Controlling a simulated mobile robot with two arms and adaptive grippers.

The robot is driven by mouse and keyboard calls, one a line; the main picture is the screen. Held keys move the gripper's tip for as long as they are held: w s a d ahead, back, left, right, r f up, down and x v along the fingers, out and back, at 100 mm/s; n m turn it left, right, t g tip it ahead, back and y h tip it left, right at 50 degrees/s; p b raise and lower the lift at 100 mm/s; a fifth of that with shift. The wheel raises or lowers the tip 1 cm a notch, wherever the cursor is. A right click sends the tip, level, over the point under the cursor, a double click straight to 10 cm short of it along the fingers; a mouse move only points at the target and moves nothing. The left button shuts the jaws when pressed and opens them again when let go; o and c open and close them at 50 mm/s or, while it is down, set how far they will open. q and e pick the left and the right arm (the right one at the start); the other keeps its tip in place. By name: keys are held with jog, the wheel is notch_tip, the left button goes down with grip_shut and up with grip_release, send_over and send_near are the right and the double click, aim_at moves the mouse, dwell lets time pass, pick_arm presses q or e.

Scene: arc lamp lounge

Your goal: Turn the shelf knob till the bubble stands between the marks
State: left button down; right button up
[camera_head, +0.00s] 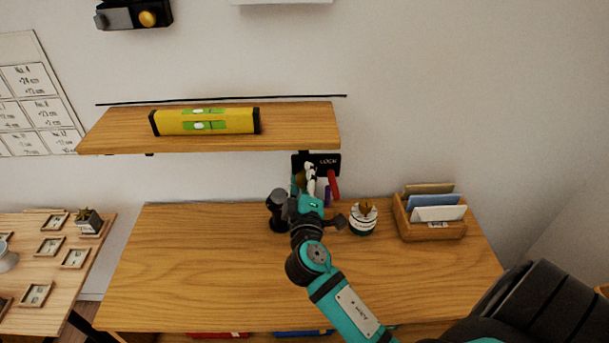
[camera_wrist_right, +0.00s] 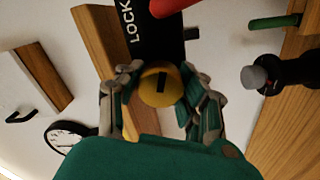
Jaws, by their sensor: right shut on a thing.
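The wooden shelf (camera_head: 100,138) is on the wall, with a yellow spirit level (camera_head: 240,121) lying on it. Its green vials show a whitish bubble (camera_head: 198,126), which seems left of the vial's middle; the marks are too small to make out. Below the shelf's right end is a black plate marked LOCK (camera_head: 327,161) with a red lever (camera_head: 333,184). My right gripper (camera_wrist_right: 160,95) is shut on the yellow-brown shelf knob (camera_wrist_right: 158,88), a finger on each side. A black bar shows on the knob's face. In the head view my gripper (camera_head: 311,178) partly hides the knob. My left gripper is not in view.
On the desk (camera_head: 200,265) below stand a dark object (camera_head: 278,212) left of my right wrist, a small white pot (camera_head: 362,219) to its right, and a wooden letter holder (camera_head: 433,230) with cards. The desk's left part is clear. A side table (camera_head: 60,290) holds several small frames.

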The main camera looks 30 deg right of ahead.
jog(key=n+p, duration=0.1)
jog(key=n, duration=0.3)
jog(key=shift+r+n+p, duration=0.15)
jog(key=shift+n+p, duration=0.2)
jog(key=shift+n, duration=0.05)
jog(key=shift+n+y+p, duration=0.3)
jog(key=shift+n+p, duration=0.7)
jog(key=shift+n, duration=1.4)
jog(key=shift+f, duration=0.2)
jog(key=o, duration=1.2)
jog(key=shift+a, duration=0.1)
jog(key=shift+f, duration=0.1)
jog(key=v, duration=1.2)
jog(key=shift+f, duration=0.1)
